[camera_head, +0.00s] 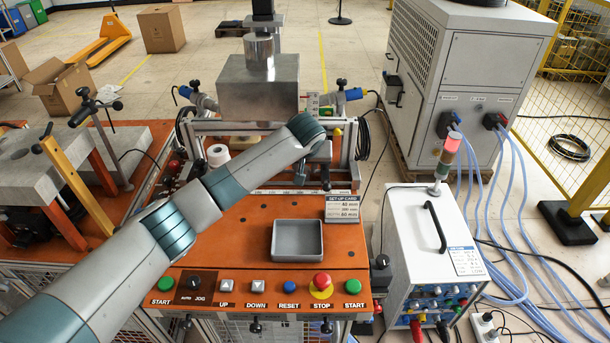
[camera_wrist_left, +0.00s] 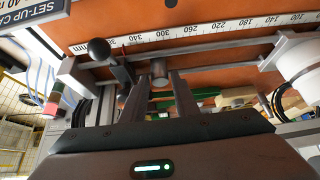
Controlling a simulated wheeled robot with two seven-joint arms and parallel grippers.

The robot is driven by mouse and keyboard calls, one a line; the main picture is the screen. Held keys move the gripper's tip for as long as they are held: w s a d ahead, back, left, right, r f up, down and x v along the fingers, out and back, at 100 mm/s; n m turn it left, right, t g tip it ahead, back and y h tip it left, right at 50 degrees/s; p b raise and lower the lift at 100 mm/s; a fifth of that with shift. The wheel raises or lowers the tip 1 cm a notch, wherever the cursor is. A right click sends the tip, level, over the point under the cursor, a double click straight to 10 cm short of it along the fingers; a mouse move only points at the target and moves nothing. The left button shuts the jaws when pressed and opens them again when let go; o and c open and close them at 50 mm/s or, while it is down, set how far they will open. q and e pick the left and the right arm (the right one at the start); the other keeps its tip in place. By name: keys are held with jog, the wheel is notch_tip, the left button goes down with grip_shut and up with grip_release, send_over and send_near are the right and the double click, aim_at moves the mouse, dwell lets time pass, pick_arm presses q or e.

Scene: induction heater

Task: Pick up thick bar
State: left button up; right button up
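In the left wrist view a short grey metal cylinder, which looks like the thick bar (camera_wrist_left: 159,72), shows its round end between the fingertips of my left gripper (camera_wrist_left: 159,82). The fingers stand on either side of it, with what look like small gaps. The rest of the bar is hidden or too small to make out. In the head view my left arm reaches across the orange bench to the rail area, and its gripper (camera_head: 320,155) is mostly hidden behind the wrist. I cannot pick out the bar there. My right gripper is in neither view.
A grey tray (camera_head: 297,252) sits on the orange bench near the button panel. A set-up card (camera_head: 342,208) stands right of it. A metal block (camera_head: 258,88) hangs behind the wrist. A white roll (camera_head: 218,155) and a ruled scale (camera_wrist_left: 200,31) are close by.

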aim_at(305, 170)
pick_arm(q)
grip_shut()
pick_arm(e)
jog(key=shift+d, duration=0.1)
pick_arm(q)
jog(key=shift+r, duration=0.2)
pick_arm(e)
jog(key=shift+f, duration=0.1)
